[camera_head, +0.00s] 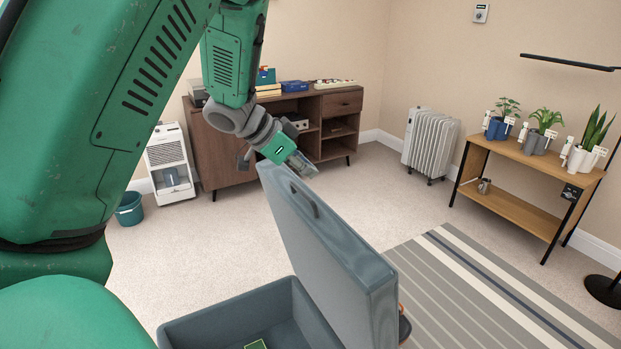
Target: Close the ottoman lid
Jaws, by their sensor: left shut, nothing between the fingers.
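The blue-grey ottoman (215,322) stands at the bottom centre, with its box open. Its lid (335,265) is raised and stands tilted up from the box, with a dark strap handle (304,201) near its upper edge. My left gripper (305,168) is at the lid's top edge, shut and empty. It overlaps the lid's upper corner in the picture; I cannot tell whether it touches. A green-edged item (256,345) lies inside the box, partly cut off. My right gripper is not in view.
A striped rug (480,290) lies right of the ottoman. A wooden cabinet (225,150), a white dehumidifier (170,165) and a teal bucket (129,209) stand behind. A white radiator (430,143) and a plant table (520,155) are at the right. Carpet between is clear.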

